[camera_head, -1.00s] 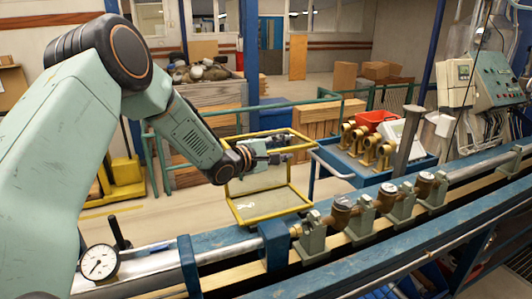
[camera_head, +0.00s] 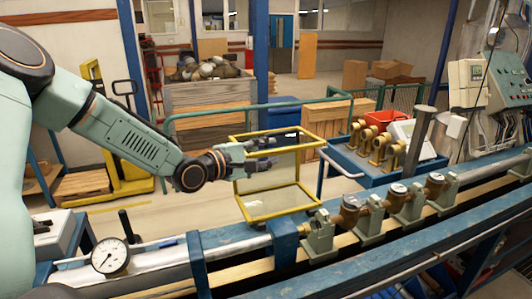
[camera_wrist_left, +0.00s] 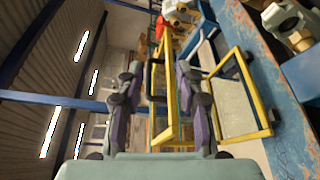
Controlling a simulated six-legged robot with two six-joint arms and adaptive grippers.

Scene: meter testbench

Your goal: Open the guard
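The guard (camera_head: 284,213) is a yellow-framed clear panel structure standing at the far side of the bench rail, in the middle of the head view. It also shows in the left wrist view (camera_wrist_left: 243,92). My left gripper (camera_head: 275,152) is level with the upper part of the guard, its fingers pointing right. In the left wrist view my left gripper (camera_wrist_left: 157,70) has its fingers apart, with a yellow bar and a dark upright bar showing between them. I cannot tell whether they touch the fingers. My right gripper is not in view.
A row of brass meters (camera_head: 352,210) in clamps runs along the bench right of the guard. A dial gauge (camera_head: 110,257) stands at the front left. A blue cart (camera_head: 345,164) with brass parts is behind the rail. Open floor lies left of the guard.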

